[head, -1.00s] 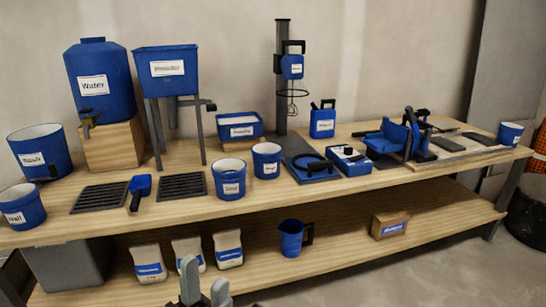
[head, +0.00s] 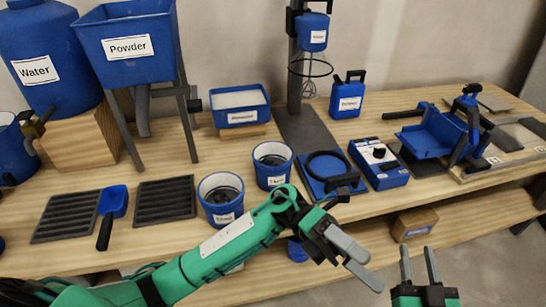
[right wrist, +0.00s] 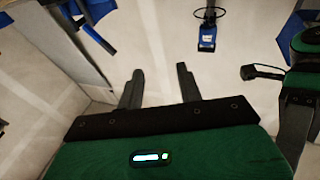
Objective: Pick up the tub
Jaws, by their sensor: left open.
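A blue rectangular tub (head: 240,117) with a white filling and a white label stands on a low wooden block at the back of the bench. Two round blue containers (head: 222,201) and (head: 273,166) with white rims stand in front of it. I cannot tell from the labels which one is called the tub. My left gripper (head: 372,274) is open and empty, in front of the bench and right of these containers. My right gripper (head: 418,252) is open and empty at the lower right; its spread fingers also show in the right wrist view (right wrist: 160,72).
The powder hopper (head: 128,48) on legs and the water tank (head: 38,60) stand at the left. A mixer stand (head: 300,120), a blue ring-topped plate (head: 330,178) and a control box (head: 378,165) stand right of the containers. A box (head: 414,222) sits on the lower shelf.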

